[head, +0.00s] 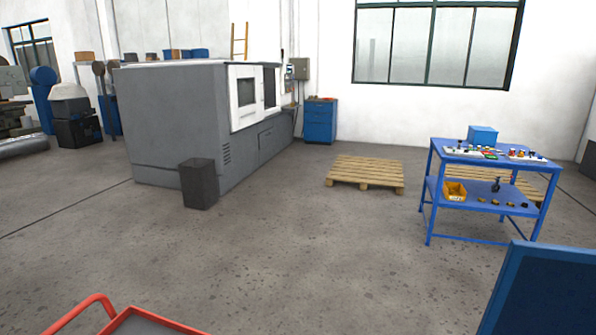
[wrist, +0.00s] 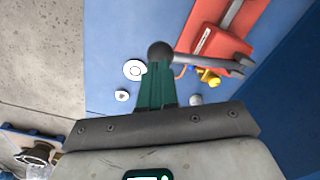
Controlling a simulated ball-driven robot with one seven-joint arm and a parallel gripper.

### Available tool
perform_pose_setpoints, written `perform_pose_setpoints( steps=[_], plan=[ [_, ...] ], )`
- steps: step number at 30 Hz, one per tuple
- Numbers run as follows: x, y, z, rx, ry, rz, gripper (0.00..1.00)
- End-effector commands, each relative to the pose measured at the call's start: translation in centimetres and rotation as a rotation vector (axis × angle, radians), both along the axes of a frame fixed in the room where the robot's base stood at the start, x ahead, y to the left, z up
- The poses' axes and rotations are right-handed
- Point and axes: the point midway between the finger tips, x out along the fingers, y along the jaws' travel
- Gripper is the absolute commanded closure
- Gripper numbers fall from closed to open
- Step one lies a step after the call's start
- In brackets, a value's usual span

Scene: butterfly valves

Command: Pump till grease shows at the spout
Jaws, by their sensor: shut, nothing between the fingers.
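In the wrist view my gripper (wrist: 158,68) shows its green fingers together and empty. A dark ball knob (wrist: 160,52) lies right at the fingertips in the picture; I cannot tell if they touch. The knob ends a grey lever (wrist: 215,62) that runs right to a red pump body (wrist: 222,32). A brass-yellow fitting (wrist: 208,77) sits just below the pump body. I cannot make out for sure which part is the spout, and I see no grease. The pump does not show in the head view, nor does my gripper.
White rings (wrist: 134,70) and a pale ball (wrist: 196,100) lie on the blue surface (wrist: 105,40). In the head view a blue panel (head: 545,290) stands at lower right, a red-railed cart (head: 150,322) at lower left, and a blue table (head: 487,160) farther right. The middle floor is clear.

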Motion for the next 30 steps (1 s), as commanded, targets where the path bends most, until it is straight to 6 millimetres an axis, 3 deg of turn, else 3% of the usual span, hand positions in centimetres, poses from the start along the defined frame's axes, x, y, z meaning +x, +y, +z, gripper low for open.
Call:
perform_pose_setpoints(
  steps=[22, 30],
  plan=[
    [0.0, 0.0, -2.9, 0.001, 0.000, 0.000, 1.00],
    [0.1, 0.0, -3.1, 0.000, -0.002, 0.001, 1.00]
  ],
)
